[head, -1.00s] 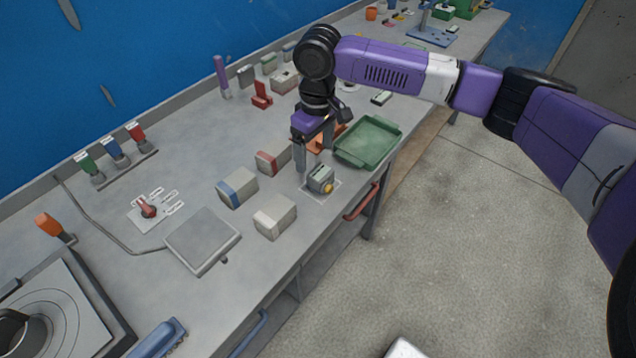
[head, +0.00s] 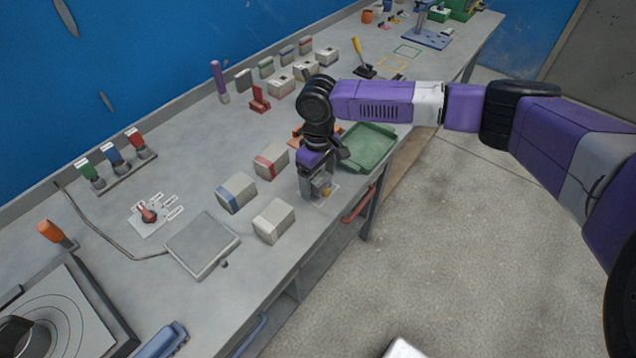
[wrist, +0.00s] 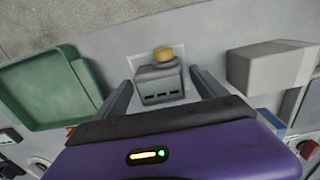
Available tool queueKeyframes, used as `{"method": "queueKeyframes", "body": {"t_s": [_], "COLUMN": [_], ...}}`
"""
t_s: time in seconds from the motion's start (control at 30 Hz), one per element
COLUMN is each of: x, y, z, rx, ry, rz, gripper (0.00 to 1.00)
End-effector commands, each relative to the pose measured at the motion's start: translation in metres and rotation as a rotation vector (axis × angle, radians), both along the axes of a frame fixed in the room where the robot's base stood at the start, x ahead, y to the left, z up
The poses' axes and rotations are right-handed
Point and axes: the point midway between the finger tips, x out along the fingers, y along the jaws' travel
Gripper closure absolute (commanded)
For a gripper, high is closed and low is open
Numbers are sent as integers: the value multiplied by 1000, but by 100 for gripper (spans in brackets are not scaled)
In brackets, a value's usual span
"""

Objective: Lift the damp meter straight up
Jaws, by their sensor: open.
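The damp meter (wrist: 160,84) is a small grey box with dark slots on one face and a yellow-orange knob (wrist: 163,53). It stands on a pale patch of the bench, between the two fingers of my gripper (wrist: 165,92) in the wrist view. The fingers are open, with a gap visible on each side of it. In the head view my gripper (head: 316,189) is low over the bench and points down around the meter (head: 322,184), hiding much of it.
A green tray (head: 368,147) stands close behind the gripper. A white-grey block (head: 273,222), a blue-banded block (head: 237,193) and a red-banded block (head: 270,161) stand to the left. A red handle (head: 359,204) is on the bench front.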

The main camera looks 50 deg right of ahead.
Motion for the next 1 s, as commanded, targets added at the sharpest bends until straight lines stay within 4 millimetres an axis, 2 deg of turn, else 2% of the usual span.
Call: {"method": "queueKeyframes", "body": {"t_s": [0.07, 0.47, 0.77, 1.0], "x": [0, 0, 1, 1], "y": [0, 0, 0, 0], "z": [0, 0, 2, 19], "rx": [0, 0, 0, 0], "ry": [0, 0, -1, -3], "rz": [0, 0, 0, 1], "gripper": [20, 99, 100, 100]}}
